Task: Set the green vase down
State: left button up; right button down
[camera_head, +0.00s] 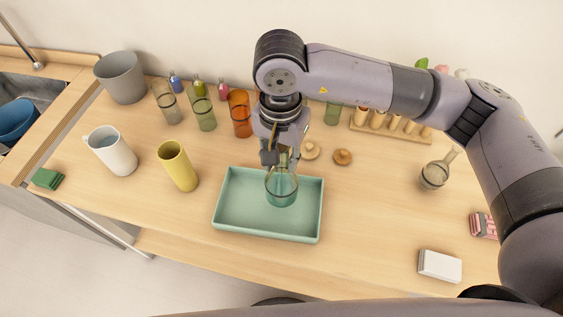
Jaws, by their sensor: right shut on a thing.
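My right gripper (280,150) points down over the tray and is shut on the upper part of a clear green glass vase (281,190). The vase is upright, with its lower end over the middle of the teal tray (228,228). I cannot tell whether its base touches the tray floor. The tray is otherwise empty. The gripper partly hides the vase's rim. My left gripper is not in view.
Behind stand an orange glass (239,118), green glass (204,116) and smoky glass (169,108). Left are a yellow vase (178,167) and white pitcher (112,152). Wooden knobs (342,157) lie right of the gripper.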

aim_at(281, 177)
notch_tip(281, 177, down, 3)
jog(key=shift+p, duration=0.4)
jog(key=shift+f+b, duration=0.25)
jog(key=shift+b, duration=0.1)
jog(key=c, duration=1.3)
grip_release()
